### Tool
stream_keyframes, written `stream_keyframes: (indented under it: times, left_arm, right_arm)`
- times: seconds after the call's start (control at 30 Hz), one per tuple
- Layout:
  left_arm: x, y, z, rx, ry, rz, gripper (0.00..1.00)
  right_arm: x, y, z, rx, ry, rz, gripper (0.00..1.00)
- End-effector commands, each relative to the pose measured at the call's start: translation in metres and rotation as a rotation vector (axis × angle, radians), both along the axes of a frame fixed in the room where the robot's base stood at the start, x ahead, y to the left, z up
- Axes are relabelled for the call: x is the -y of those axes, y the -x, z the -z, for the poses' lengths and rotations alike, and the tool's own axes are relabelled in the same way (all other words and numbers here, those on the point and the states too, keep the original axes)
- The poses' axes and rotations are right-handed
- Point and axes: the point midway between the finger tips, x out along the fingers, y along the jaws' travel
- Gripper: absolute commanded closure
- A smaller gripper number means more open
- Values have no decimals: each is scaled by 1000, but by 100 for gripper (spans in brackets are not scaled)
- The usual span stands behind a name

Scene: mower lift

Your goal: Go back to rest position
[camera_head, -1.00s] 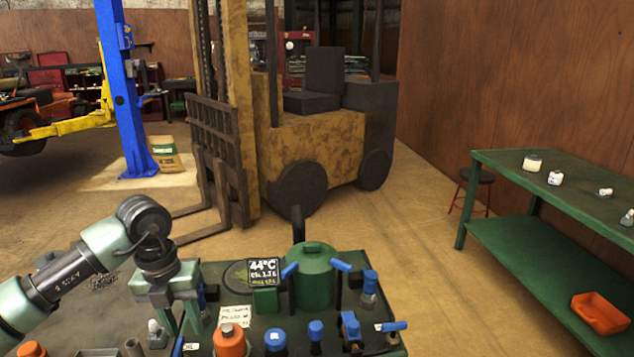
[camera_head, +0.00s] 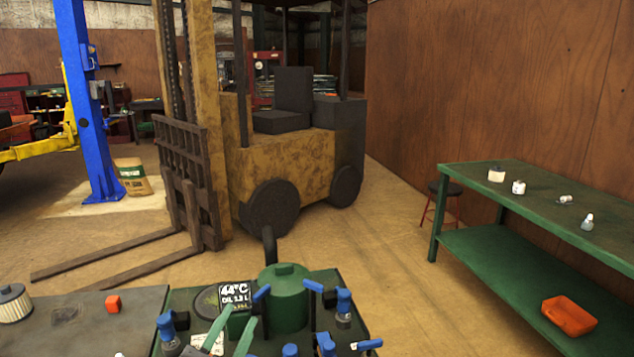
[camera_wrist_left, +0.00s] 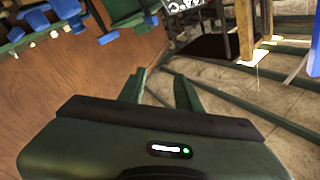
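My left gripper (camera_head: 232,326) shows at the bottom centre of the head view as two green fingers, spread apart with nothing between them. It is in front of the green bench unit, overlapping its left part in the picture. In the left wrist view, the gripper (camera_wrist_left: 160,82) also has its two green fingers apart and empty. Whether it touches the unit cannot be told. The bench unit has a green tank (camera_head: 285,296), a display (camera_head: 235,294) reading 44°C, and several blue-handled fittings (camera_head: 343,302). My right gripper is in neither view.
A yellow forklift (camera_head: 285,165) stands behind. A green workbench (camera_head: 500,177) at right has an orange bin (camera_head: 569,315) on its lower shelf. Floor between is clear.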

Motion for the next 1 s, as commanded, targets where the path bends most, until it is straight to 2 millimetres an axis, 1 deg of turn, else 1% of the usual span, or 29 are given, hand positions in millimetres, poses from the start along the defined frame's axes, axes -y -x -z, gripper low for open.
stream_keyframes:
  times: [0.03, 0.07, 0.1, 0.17, 0.2, 0.27, 0.3, 0.4, 0.47, 0.5, 0.63, 0.77, 0.8, 0.9, 0.97, 1.0]
  left_arm:
    - [-18, 10, 33, -134, 53, -75, 66]
    - [-28, 17, 52, -212, 76, -116, 66]
    - [-39, 28, 77, -316, 103, -163, 66]
    - [-52, 50, 113, -469, 136, -224, 66]
    - [-59, 66, 135, -566, 155, -259, 66]
    - [-66, 92, 163, -701, 175, -297, 66]
    - [-68, 109, 179, -781, 185, -316, 66]
    - [-72, 149, 209, -953, 202, -348, 66]
    - [-72, 171, 222, -1039, 210, -360, 66]
    - [-72, 185, 230, -1095, 214, -364, 66]
    - [-69, 229, 249, -1258, 224, -373, 66]
    - [-65, 272, 260, -1406, 230, -372, 66]
    - [-64, 276, 268, -1432, 228, -371, 66]
    - [-64, 266, 297, -1435, 223, -373, 66]
    - [-63, 263, 314, -1441, 221, -373, 66]
    - [-63, 261, 326, -1446, 220, -374, 66]
  right_arm:
    - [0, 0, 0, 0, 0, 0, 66]
    - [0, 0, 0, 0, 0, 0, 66]
    - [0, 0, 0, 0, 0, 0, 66]
    - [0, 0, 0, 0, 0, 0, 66]
    - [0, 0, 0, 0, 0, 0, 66]
    - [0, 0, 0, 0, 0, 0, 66]
    - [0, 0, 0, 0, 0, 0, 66]
    - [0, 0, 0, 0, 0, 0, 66]
    - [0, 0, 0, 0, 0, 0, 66]
    - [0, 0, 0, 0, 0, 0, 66]
    - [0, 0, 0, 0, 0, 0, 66]
    - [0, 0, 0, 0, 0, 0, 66]
    - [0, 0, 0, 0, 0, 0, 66]
    - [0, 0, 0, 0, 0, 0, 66]
    - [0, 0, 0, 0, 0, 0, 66]
    - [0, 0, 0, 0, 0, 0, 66]
